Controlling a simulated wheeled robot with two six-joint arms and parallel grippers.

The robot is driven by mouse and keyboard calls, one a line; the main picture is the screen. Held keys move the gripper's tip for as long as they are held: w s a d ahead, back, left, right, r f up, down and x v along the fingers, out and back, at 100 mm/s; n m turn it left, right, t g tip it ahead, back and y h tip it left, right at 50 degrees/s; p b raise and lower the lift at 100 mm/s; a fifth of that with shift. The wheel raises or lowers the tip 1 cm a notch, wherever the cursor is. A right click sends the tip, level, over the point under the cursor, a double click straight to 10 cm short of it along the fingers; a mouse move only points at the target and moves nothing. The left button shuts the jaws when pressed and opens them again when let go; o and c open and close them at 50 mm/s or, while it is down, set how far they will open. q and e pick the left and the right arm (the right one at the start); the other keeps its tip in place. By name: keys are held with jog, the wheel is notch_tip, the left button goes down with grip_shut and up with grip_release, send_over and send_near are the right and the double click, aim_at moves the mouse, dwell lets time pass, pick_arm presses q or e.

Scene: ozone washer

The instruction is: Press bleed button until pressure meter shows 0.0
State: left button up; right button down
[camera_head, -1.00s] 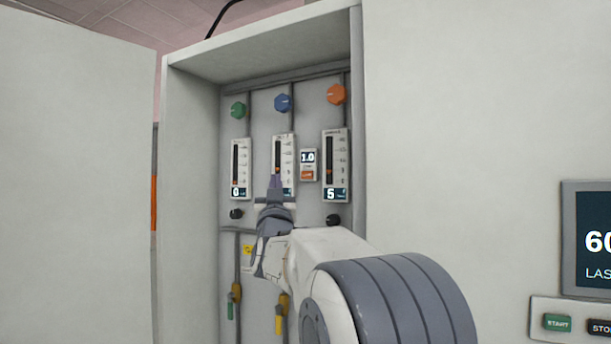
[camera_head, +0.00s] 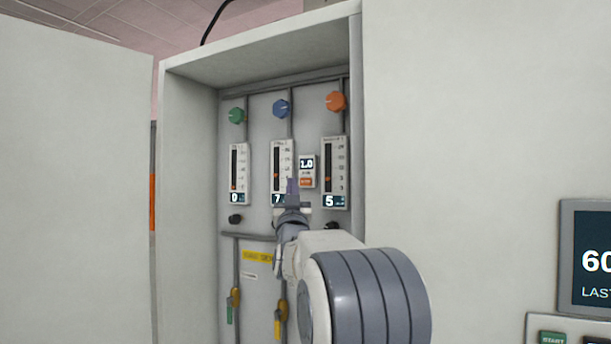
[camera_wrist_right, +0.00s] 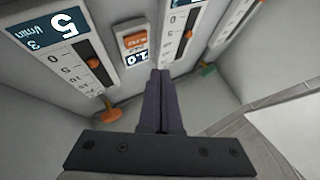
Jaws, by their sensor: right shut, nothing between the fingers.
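The pressure meter (camera_head: 307,164) is a small white unit inside the open cabinet, and its display reads 1.0. The orange bleed button (camera_head: 306,182) sits just below that display. Both also show in the right wrist view, the meter's display (camera_wrist_right: 137,58) and the button (camera_wrist_right: 134,40) beside my fingertips. My right gripper (camera_head: 292,184) is shut and empty, its dark fingers pointing up in front of the panel, just left of and slightly below the button. In the right wrist view its fingers (camera_wrist_right: 160,76) end near the meter; I cannot tell contact. My left gripper is not in view.
Tall flow gauges flank the meter: one reading 7 (camera_head: 281,165), one reading 5 (camera_head: 334,165), one reading 0 (camera_head: 238,170). Green, blue and orange knobs sit above. The cabinet door (camera_head: 75,190) stands open at left. A start button (camera_head: 552,338) is at lower right.

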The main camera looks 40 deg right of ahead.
aim_at(306, 181)
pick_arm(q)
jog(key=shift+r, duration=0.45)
pick_arm(e)
jog(key=d, duration=0.1)
jog(key=w+d, duration=0.1)
jog(key=d, duration=0.1)
jog(key=shift+w+d, duration=0.15)
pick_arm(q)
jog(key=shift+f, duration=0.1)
pick_arm(e)
jog(key=shift+d, duration=0.1)
dwell(1.4)
jog(key=shift+w+d, duration=0.15)
jog(key=shift+d, duration=0.1)
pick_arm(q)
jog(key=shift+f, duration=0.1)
pick_arm(e)
jog(key=shift+w+d, duration=0.15)
jog(key=shift+d, duration=0.25)
dwell(0.5)
pick_arm(q)
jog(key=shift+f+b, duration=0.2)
jog(key=shift+b, duration=0.1)
pick_arm(e)
jog(key=shift+a, duration=0.1)
jog(key=shift+s+a+f+b, duration=0.1)
jog(key=shift+s+a+b, duration=0.15)
jog(key=shift+a+b, duration=0.35)
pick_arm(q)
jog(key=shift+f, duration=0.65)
